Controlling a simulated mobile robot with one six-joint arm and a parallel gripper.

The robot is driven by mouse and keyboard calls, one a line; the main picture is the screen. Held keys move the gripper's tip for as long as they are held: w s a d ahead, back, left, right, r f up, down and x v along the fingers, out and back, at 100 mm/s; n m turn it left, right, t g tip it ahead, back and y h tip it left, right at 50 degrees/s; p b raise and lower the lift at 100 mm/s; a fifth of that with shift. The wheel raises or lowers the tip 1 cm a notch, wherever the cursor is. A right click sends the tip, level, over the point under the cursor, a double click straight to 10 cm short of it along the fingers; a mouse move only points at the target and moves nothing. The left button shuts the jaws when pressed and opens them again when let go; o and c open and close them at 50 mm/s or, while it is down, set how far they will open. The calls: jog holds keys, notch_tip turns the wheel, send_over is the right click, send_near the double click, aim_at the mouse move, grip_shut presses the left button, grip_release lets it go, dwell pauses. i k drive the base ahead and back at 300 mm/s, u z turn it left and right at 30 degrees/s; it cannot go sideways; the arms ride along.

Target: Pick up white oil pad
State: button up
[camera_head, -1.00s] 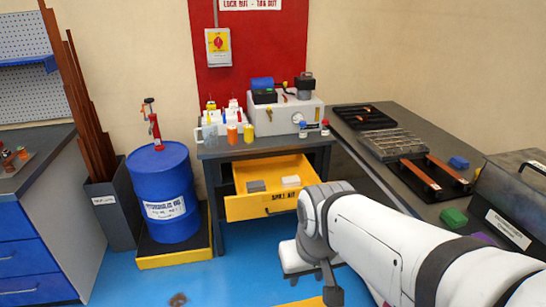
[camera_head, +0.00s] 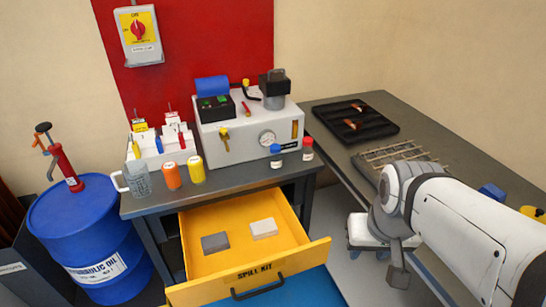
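The white oil pad (camera_head: 263,228) lies flat in the open yellow spill kit drawer (camera_head: 215,291), on the right side of its floor. A grey pad (camera_head: 215,243) lies to its left, a small gap apart. The end of my arm (camera_head: 385,236) is to the right of the drawer, apart from the pad. My gripper's fingers cannot be made out there, so I cannot tell whether it is open or shut.
The drawer's front wall and black handle (camera_head: 258,288) stick out below the bench. Above it, the bench top holds a grey mug (camera_head: 138,180), orange and yellow cups, small bottles and a grey pump unit (camera_head: 250,123). A blue oil drum (camera_head: 88,240) stands left.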

aim_at(264, 230)
jog(key=u, duration=0.2)
jog(key=i, duration=0.9)
jog(key=u, duration=0.55)
jog(key=k, duration=0.95)
jog(key=u, duration=0.15)
jog(key=i, duration=0.95)
jog(key=z, duration=0.05)
